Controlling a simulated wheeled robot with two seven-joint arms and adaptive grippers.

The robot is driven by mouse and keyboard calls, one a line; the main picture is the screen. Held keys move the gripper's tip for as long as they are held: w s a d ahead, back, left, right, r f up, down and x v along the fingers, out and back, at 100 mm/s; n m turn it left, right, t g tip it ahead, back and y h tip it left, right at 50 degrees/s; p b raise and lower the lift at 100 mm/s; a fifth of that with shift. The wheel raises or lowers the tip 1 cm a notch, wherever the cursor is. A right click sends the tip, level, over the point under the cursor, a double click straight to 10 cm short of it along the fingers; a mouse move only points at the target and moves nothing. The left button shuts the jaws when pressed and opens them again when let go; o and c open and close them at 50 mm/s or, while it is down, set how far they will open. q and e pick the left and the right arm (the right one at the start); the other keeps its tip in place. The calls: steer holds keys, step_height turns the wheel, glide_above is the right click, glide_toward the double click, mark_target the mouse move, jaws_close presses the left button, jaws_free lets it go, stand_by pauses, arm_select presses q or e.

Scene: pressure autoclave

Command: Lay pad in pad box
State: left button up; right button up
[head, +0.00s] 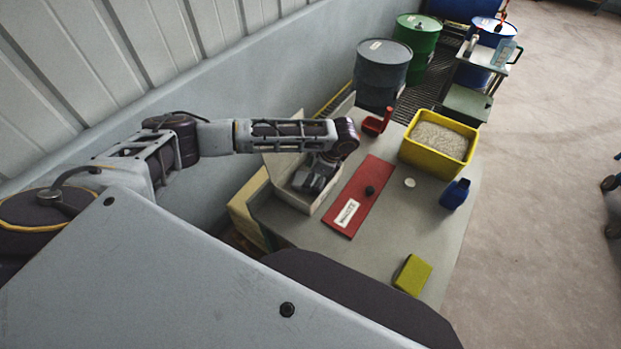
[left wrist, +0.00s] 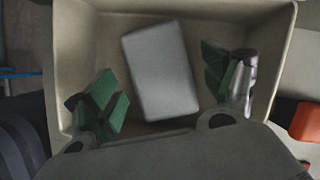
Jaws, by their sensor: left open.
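A grey rectangular pad (left wrist: 160,70) lies flat inside the beige pad box (left wrist: 85,60), slightly turned, near the middle of its floor. The open-topped pad box also shows in the head view (head: 295,201), at the left edge of the table. My left gripper (left wrist: 165,92) is open, with green-padded fingertips on either side of the pad and a gap to each side. In the head view my left gripper (head: 316,176) reaches down into the box and hides much of its inside. My right gripper is not in view.
Beside the box lies a red board (head: 372,183) with a dark knob and white label. A yellow tray of granules (head: 440,142), a blue bottle (head: 455,194), a red holder (head: 377,123) and a yellow-green block (head: 412,274) stand on the table (head: 400,222).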

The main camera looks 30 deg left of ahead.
arm_select(q)
steer(key=v, duration=1.1)
steer(key=shift+r, duration=0.25)
steer(key=shift+d+f, duration=0.1)
steer(key=shift+d, duration=0.05)
